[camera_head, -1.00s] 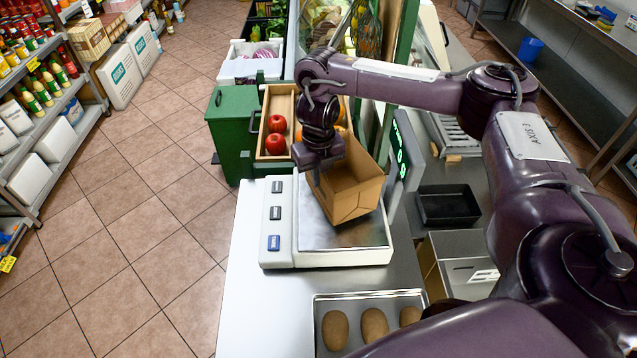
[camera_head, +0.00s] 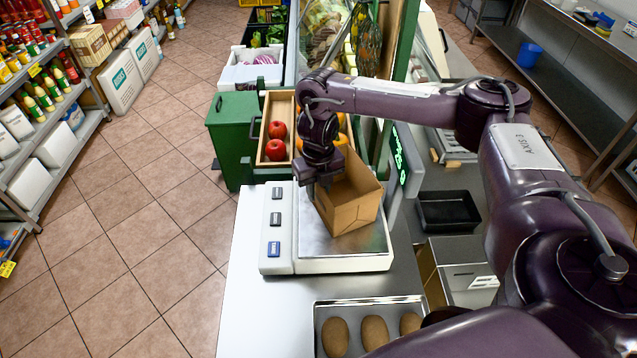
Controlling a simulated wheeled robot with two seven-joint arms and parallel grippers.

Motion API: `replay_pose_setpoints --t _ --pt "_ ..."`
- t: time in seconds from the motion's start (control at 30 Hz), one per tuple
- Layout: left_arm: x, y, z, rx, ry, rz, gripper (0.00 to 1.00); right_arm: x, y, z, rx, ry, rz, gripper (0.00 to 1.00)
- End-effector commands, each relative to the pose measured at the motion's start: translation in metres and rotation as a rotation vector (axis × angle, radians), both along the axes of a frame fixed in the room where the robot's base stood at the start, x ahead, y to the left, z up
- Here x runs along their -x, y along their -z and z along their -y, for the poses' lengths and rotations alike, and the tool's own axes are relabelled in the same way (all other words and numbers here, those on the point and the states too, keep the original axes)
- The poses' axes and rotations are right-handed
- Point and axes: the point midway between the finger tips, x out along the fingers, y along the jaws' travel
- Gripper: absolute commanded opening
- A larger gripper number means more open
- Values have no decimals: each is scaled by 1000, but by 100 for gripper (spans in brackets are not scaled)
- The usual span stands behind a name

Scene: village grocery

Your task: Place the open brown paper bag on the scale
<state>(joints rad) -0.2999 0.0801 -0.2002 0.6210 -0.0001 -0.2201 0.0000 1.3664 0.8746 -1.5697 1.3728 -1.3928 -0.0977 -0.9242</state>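The open brown paper bag (camera_head: 352,208) is over the metal plate of the white scale (camera_head: 313,264). Its open top faces up and it is slightly tilted; I cannot tell if its bottom touches the plate. My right gripper (camera_head: 318,196) is at the bag's left upper edge, with its fingers at the rim. The fingertips are partly hidden, but the bag's rim appears held between them. The scale has several buttons on its left side and a green display (camera_head: 398,155) at its right. My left gripper is out of view.
A metal tray with several brown loaves or potatoes (camera_head: 375,331) lies in front of the scale. A wooden crate with apples (camera_head: 277,129) stands behind it. A black tray (camera_head: 447,211) and a metal box (camera_head: 468,270) are to the right. The white counter (camera_head: 250,310) is clear at left.

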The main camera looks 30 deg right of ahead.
Motion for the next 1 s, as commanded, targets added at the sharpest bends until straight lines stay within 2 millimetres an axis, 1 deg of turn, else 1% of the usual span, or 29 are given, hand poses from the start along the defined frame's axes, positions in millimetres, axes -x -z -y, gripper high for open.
replay_pose_setpoints --t 0.03,0.07,0.17,0.23,0.3,0.4,0.6,0.7,0.8,1.0 --pt "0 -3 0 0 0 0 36 0 -5 0 0 0 1 24" --pt "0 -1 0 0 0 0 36 -1 -6 0 -1 0 2 24" --pt "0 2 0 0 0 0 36 -2 -20 0 -1 0 4 24" --pt "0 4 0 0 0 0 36 -2 -34 0 0 -1 6 24" --pt "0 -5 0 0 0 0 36 -2 -54 0 1 -2 7 24" --pt "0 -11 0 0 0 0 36 -2 -74 0 1 -1 7 24" --pt "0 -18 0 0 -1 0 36 -1 -105 0 1 -1 4 24" --pt "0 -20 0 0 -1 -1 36 -1 -115 0 0 -1 3 24" --pt "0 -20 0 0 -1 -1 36 0 -121 0 0 -1 1 24" --pt "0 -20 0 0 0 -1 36 0 -122 0 -1 0 -1 24"
